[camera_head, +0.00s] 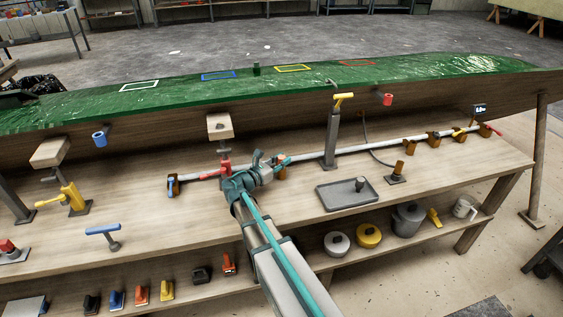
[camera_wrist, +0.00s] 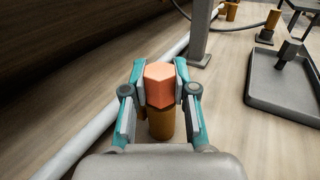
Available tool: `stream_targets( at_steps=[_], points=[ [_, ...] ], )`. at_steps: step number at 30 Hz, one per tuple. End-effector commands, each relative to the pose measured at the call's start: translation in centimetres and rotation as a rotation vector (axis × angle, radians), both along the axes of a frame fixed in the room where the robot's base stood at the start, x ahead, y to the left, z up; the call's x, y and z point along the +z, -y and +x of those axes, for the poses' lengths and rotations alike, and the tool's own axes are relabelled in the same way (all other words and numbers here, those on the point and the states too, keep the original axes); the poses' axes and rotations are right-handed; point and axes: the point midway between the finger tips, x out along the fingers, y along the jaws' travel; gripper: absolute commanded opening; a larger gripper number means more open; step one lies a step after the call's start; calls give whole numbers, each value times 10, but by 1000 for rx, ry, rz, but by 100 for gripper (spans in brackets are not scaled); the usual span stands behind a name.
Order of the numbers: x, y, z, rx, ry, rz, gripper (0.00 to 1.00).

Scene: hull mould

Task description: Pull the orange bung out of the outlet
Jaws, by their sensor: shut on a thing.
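The orange bung (camera_wrist: 160,84) has a hexagonal head and sits between the two fingers of my gripper (camera_wrist: 160,76), which is shut on it. Directly below it in the wrist view is a brown, brass-like outlet (camera_wrist: 161,124), upright beside the pale pipe. I cannot tell if the bung is seated in the outlet or slightly above it. In the head view my gripper (camera_head: 270,166) is over the bench by the pipe. My gripper largely hides the bung there, and part of the outlet (camera_head: 282,174) shows just past it.
The pale pipe (camera_head: 350,146) runs along the bench (camera_head: 180,225) below the green hull mould (camera_head: 330,80). A grey post (camera_head: 331,135) with a yellow handle stands right of my gripper. A grey tray (camera_head: 335,200) and a brown stub on a plate (camera_head: 398,170) lie further right.

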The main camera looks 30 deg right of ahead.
Motion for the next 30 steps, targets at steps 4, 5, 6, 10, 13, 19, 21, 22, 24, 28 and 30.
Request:
stream_targets(
  at_steps=[4,5,6,10,13,19,21,22,24,28,30],
  points=[
    [9,0,0,0,1,-1,3],
    [12,0,0,0,1,-1,3],
    [17,0,0,0,1,-1,3],
    [34,-2,-6,1,2,1,3],
    [50,-6,-20,0,3,1,3],
    [90,-19,-53,2,4,1,3],
    [97,-25,-71,2,3,1,3],
    [99,-27,-78,1,3,1,3],
    [106,-32,-91,2,1,0,3],
    [116,-40,-111,1,1,0,3],
    [120,-43,-118,1,1,0,3]
  ],
)
